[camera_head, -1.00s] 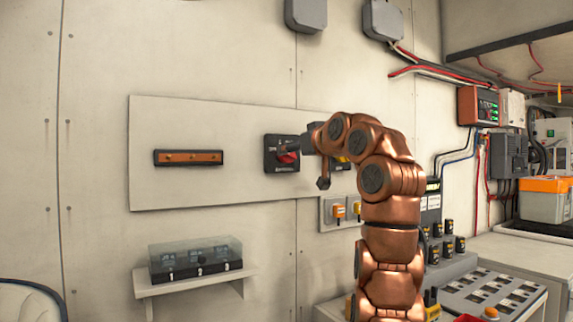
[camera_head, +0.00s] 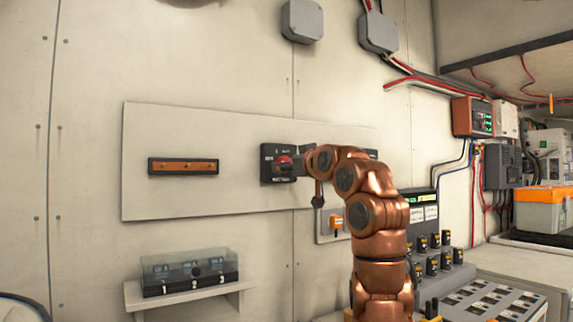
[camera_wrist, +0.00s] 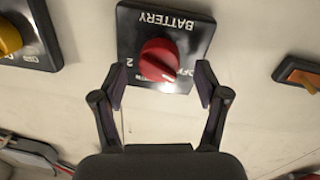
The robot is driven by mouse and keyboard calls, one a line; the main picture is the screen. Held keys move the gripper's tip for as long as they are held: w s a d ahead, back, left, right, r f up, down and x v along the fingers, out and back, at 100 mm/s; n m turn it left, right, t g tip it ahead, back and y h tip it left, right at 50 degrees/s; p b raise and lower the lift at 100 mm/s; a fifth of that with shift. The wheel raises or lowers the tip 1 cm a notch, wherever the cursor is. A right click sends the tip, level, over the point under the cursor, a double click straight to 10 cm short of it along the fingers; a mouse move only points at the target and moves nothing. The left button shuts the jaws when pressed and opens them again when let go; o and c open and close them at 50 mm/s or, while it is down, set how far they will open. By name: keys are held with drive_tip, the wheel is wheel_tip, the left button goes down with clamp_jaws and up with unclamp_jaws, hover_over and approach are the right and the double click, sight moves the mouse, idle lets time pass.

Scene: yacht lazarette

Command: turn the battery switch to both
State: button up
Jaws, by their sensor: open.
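The battery switch is a black square plate (camera_head: 267,164) with a red knob (camera_head: 284,162), mounted on the pale wall panel. In the wrist view its plate (camera_wrist: 135,22) appears upside down, with "BATTERY", "2" and part of "OFF" legible. The red knob (camera_wrist: 158,60) stands just beyond my fingertips. My gripper (camera_wrist: 161,84) is open, with one finger to each side of the knob's lower part and visible gaps on both sides. I cannot tell which mark the knob points to. In the head view my gripper (camera_head: 301,163) partly covers the switch's right side.
A copper-coloured busbar (camera_head: 184,166) sits left of the switch and shows at right in the wrist view (camera_wrist: 300,76). A yellow knob (camera_wrist: 8,38) on another black plate is at the wrist view's left. A clear-covered box (camera_head: 190,272) rests on a shelf below.

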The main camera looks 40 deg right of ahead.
drive_tip(key=shift+w+d, duration=0.15)
drive_tip(key=shift+w, duration=0.8)
drive_tip(key=c, duration=1.2)
drive_tip(key=shift+o, duration=0.2)
